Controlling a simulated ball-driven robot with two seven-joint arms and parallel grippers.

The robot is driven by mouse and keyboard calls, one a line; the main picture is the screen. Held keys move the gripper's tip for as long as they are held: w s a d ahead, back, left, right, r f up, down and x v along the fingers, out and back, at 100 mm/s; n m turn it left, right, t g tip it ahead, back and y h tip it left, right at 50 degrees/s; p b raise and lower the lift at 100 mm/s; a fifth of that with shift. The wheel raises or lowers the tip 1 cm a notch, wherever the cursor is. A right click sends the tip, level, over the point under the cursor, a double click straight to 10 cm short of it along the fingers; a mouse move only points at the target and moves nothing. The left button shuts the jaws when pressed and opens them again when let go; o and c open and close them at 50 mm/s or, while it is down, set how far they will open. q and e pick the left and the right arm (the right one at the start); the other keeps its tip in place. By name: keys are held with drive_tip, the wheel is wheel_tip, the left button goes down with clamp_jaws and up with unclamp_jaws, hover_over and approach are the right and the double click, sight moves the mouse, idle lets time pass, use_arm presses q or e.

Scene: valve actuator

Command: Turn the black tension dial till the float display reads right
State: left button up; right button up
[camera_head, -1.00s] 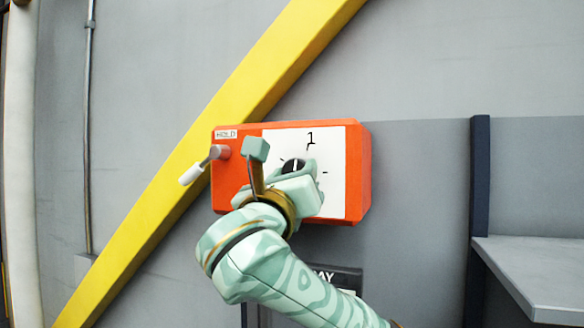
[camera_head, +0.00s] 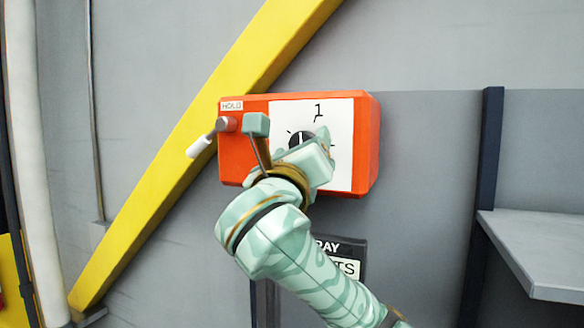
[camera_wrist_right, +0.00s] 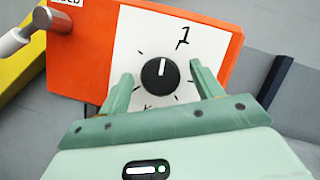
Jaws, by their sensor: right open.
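The black dial (camera_head: 301,138) sits on the white face (camera_head: 345,172) of an orange box on the wall. In the right wrist view the dial (camera_wrist_right: 160,73) shows whole, with its white pointer line up, and tick marks and a "1" around it. My right gripper (camera_wrist_right: 158,88) is open, with one finger on each side of the dial and a gap to it on both sides. In the head view the right gripper (camera_head: 298,150) covers the lower part of the dial. I see no float display that I can make out. My left gripper is not in view.
A white-handled lever (camera_head: 205,143) sticks out of the orange box (camera_head: 235,165) under a "HOLD" label. A yellow diagonal beam (camera_head: 150,200) runs behind it. A dark sign (camera_head: 345,250) is partly hidden below. A grey shelf (camera_head: 545,245) stands at the right.

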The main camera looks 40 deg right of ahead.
drive_tip(key=b+v, duration=0.4)
drive_tip(key=v, duration=1.1)
drive_tip(key=shift+s+a, duration=0.2)
drive_tip(key=shift+a, duration=0.1)
drive_tip(key=shift+f, duration=0.2)
